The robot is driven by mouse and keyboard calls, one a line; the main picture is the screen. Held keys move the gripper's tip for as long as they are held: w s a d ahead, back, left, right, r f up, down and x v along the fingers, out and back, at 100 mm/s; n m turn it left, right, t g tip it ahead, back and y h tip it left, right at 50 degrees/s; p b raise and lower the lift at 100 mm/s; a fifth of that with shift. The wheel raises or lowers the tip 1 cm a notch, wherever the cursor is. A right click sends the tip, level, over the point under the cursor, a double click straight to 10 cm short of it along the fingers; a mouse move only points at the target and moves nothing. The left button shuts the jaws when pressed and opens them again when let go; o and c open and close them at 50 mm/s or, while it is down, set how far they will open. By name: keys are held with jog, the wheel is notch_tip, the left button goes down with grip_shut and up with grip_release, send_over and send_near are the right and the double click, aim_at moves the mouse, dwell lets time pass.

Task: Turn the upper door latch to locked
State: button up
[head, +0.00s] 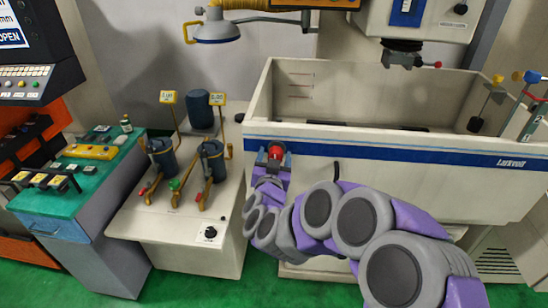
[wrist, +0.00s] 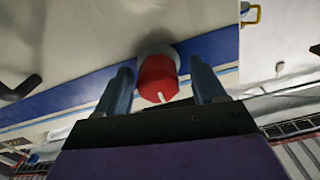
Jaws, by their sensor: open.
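A red round knob (head: 275,150), the likely upper door latch, sits on the blue stripe of the white machine tank's front wall (head: 400,185). In the wrist view the knob (wrist: 157,80) is on a grey round base, with a short white mark at its near edge, toward the lower right. My gripper (head: 274,158) is in front of the knob. Its two blue-grey fingers are open, one on each side of the knob (wrist: 160,68). Gaps show in the wrist view, and I see no clear contact. The knob's underside is partly hidden.
A black handle (head: 337,172) sticks out of the tank front to the right of the knob. A low cabinet with two dark filter pots (head: 212,158) stands left of my gripper. A green-topped bench (head: 75,190) is farther left.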

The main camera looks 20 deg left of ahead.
jog(key=shift+w+d, duration=0.1)
jog(key=shift+c, duration=0.3)
jog(key=c, duration=1)
jog(key=shift+r, duration=0.1)
jog(key=shift+p, duration=0.35)
jog(key=n+p, duration=0.1)
jog(key=p, duration=0.1)
jog(key=n+p, duration=0.2)
jog(key=p, duration=0.1)
jog(key=shift+r+n, duration=0.2)
jog(key=shift+n, duration=0.1)
jog(key=n+p, duration=0.4)
jog(key=shift+p, duration=0.35)
jog(key=n+p, duration=0.2)
jog(key=n, duration=0.3)
jog(key=shift+f, duration=0.15)
jog(key=n, duration=0.5)
jog(key=shift+f+p, duration=0.2)
jog(key=shift+p, duration=0.2)
jog(key=shift+n, duration=0.3)
